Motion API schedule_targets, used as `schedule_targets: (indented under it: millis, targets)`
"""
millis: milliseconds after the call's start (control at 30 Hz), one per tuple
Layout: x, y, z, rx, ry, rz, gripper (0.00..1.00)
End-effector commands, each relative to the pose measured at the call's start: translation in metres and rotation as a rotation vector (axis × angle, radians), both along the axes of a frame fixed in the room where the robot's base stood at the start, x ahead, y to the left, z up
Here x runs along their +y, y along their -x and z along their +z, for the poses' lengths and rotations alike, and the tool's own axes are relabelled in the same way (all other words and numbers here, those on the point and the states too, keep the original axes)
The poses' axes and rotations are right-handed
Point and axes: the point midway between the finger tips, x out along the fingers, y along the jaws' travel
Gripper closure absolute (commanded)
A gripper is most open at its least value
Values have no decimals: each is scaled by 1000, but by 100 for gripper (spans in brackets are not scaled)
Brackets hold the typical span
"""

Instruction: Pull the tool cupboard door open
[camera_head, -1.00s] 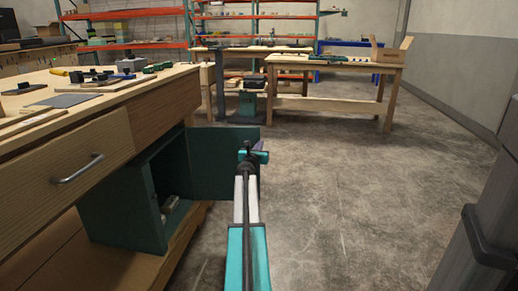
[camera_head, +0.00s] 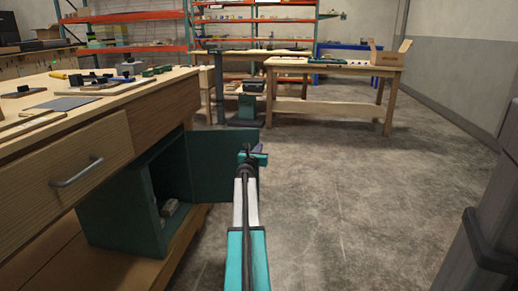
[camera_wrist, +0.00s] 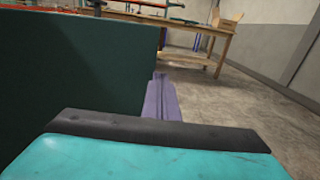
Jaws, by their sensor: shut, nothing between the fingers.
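The dark green tool cupboard (camera_head: 120,222) stands under the wooden workbench. Its door (camera_head: 220,165) is swung wide open to the right, and part of the inside shows, with a small pale object (camera_head: 170,208) on its floor. My gripper (camera_head: 258,150) is at the door's free right edge; I cannot tell whether it touches. In the wrist view the door (camera_wrist: 70,75) fills the left side, and my gripper's purple-grey fingers (camera_wrist: 162,98) are shut and empty beside its edge. No door handle is visible.
The workbench top (camera_head: 100,95) at left holds several small tools, and its drawer (camera_head: 75,165) is shut. Clear concrete floor (camera_head: 340,200) lies right of the door. A wooden table (camera_head: 335,68) stands behind. A grey column-like object (camera_head: 480,240) is at lower right.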

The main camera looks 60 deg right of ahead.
Motion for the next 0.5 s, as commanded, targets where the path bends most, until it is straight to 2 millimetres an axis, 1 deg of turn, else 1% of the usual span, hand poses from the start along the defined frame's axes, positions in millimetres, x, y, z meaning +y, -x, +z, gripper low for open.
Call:
schedule_targets:
  millis: [400,500]
  targets:
    - [36,9,0,0,0,4,100]
    - [43,14,1,0,-1,3,100]
